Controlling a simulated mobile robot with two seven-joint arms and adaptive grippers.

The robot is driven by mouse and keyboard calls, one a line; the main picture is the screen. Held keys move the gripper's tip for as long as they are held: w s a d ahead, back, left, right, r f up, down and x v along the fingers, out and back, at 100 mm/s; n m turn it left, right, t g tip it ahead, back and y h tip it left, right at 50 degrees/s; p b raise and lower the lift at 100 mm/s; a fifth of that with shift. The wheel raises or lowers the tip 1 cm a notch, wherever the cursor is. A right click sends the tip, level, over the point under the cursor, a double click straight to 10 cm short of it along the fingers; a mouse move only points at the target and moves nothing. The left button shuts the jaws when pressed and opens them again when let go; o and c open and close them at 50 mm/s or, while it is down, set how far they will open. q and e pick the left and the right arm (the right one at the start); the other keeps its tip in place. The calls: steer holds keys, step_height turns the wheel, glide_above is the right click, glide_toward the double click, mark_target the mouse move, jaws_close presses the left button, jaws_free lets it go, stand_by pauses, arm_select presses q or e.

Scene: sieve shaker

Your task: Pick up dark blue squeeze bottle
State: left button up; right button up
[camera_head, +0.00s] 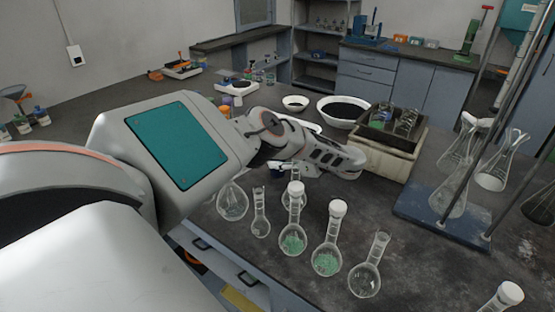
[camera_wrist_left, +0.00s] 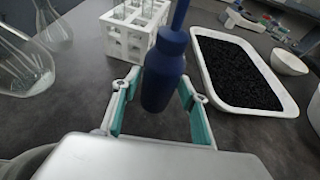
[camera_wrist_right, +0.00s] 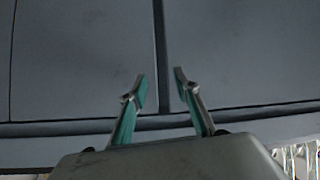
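The dark blue squeeze bottle (camera_wrist_left: 163,75) stands upright in the left wrist view, between the two teal-padded fingers of my left gripper (camera_wrist_left: 156,100). The fingers are spread on either side of it, and a gap shows on the right side; on the left the finger is close to it. In the head view my left gripper (camera_head: 325,165) reaches over the bench, and the bottle is mostly hidden by it. My right gripper (camera_wrist_right: 158,90) shows in its wrist view, open and empty, in front of a grey cabinet front.
A white tray of black granules (camera_wrist_left: 235,70) is right of the bottle, a white rack (camera_wrist_left: 133,30) behind it. Flasks with green contents (camera_head: 292,240) stand at the front of the bench. A beige crate (camera_head: 385,160) and a blue-based stand (camera_head: 440,220) are to the right.

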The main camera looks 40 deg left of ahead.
arm_select(q)
steer(key=shift+c, duration=0.7)
step_height(320, 180, up, 9)
steer(key=shift+f+p, duration=0.2)
steer(key=shift+p, duration=0.7)
step_height(320, 180, up, 11)
steer(key=shift+r, duration=0.2)
steer(key=shift+d, duration=0.15)
